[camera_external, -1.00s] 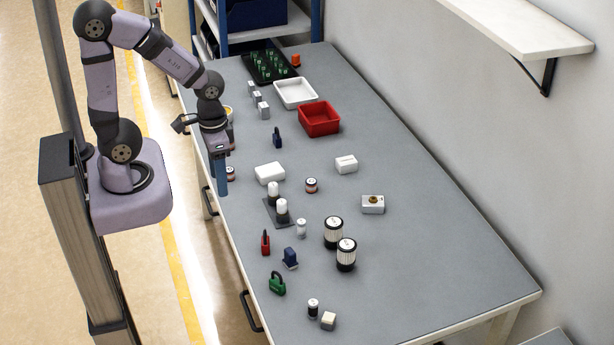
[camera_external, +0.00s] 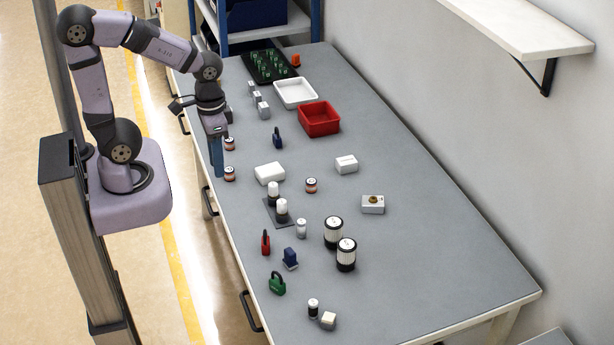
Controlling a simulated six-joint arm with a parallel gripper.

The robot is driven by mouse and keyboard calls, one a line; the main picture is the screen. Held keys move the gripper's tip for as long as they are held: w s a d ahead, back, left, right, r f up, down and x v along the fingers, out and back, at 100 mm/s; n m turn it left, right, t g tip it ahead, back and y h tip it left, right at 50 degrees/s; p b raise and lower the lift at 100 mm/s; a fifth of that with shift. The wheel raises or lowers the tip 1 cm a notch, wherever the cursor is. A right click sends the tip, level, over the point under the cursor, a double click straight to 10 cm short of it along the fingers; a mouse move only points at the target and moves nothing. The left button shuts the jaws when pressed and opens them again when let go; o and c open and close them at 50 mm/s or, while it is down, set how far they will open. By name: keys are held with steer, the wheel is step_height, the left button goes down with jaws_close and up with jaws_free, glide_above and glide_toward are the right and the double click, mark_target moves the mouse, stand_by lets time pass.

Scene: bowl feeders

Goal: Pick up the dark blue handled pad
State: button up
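Two dark blue items stand on the grey table. The other, a small upright dark blue piece with a narrow loop-like top (camera_external: 277,139), is farther back, left of the red bin. I cannot tell for sure which is the handled pad. My gripper (camera_external: 217,172) points down at the table's left edge, left of the upright blue piece and well apart from both. Its blue fingers look narrow from here; their gap cannot be made out.
Small orange-and-white cylinders (camera_external: 229,144) stand close beside my gripper. A white block (camera_external: 269,173), red bin (camera_external: 319,119), white tray (camera_external: 295,93) and black rack (camera_external: 268,66) stand around. Black-and-white cylinders (camera_external: 333,233) stand mid-table. The table's right side is clear.

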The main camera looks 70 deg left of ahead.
steer(key=w+d+f+n+g+h+b, duration=0.25)
steer(key=w+n+h+b, duration=0.55)
steer(key=n, duration=0.4)
steer(key=w+a+r+n+t+h+b, duration=0.2)
steer(key=w+a+n+t+h+b, duration=0.15)
steer(key=w+n+h, duration=0.3)
steer(key=g, duration=0.1)
glide_toward(290, 248)
steer(key=shift+m, duration=0.25)
steer(key=shift+x, duration=5.3)
steer(key=shift+c, duration=0.6)
